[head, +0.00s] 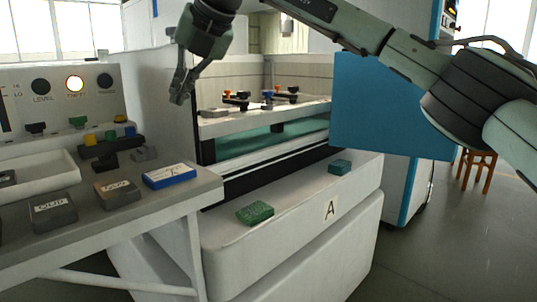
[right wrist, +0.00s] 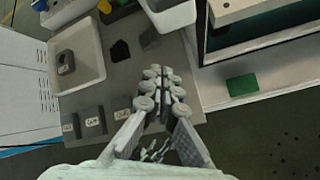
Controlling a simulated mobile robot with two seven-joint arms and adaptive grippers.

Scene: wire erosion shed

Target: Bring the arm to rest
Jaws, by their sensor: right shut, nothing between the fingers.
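My right arm (head: 395,50) reaches in from the right across the top of the head view. Its gripper (head: 179,98) hangs in the air, pointing down, above the gap between the grey bench and the open machine. The fingers are shut and hold nothing. In the right wrist view the same gripper (right wrist: 158,75) shows over the bench edge, with its fingertips close together. My left gripper is in neither view.
A grey bench (head: 85,222) at left bears labelled blocks and a blue-and-white block (head: 169,176). The machine's white ledge (head: 290,205), marked A, bears a green block (head: 255,212) and a teal block (head: 340,166). A blue panel (head: 385,105) stands beneath my right arm.

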